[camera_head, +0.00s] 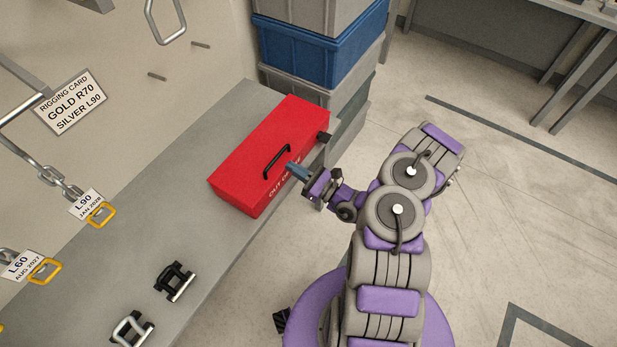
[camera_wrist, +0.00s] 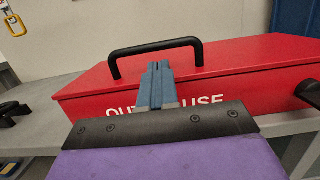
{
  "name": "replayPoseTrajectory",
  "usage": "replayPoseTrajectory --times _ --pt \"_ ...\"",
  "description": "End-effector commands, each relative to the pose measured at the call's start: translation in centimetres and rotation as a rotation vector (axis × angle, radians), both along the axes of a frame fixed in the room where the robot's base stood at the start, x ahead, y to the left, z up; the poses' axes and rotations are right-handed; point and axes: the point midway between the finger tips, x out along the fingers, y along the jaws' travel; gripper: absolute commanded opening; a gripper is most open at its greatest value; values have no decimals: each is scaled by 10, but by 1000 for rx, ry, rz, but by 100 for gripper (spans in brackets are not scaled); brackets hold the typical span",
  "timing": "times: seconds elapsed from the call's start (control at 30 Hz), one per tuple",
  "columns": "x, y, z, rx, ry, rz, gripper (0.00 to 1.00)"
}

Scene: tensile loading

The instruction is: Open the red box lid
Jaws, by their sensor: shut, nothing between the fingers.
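The red box (camera_head: 240,175) sits on the grey bench with its lid (camera_head: 268,137) shut. A black handle (camera_head: 276,161) stands on the lid near the front edge, and white lettering runs along the front face. My gripper (camera_head: 292,168) is shut and empty at the box's front side, close to the handle. In the wrist view the blue fingers (camera_wrist: 157,84) are together in front of the red box (camera_wrist: 240,92), below the handle (camera_wrist: 155,50) in the picture. They hide part of the lettering. I cannot tell whether they touch the box.
The grey bench (camera_head: 150,235) carries a black shackle (camera_head: 174,282) and a silver shackle (camera_head: 131,329) at its near end. Stacked crates (camera_head: 325,55) stand behind the box. Tagged chains hang from the wall at left. Open floor (camera_head: 500,190) lies to the right.

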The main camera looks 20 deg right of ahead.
Motion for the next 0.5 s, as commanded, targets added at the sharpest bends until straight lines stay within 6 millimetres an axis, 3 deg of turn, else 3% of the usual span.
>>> replayPoseTrajectory --times 0.2,0.5 --pt "17 9 3 4 -1 0 0" --pt "21 12 5 3 0 -2 0"
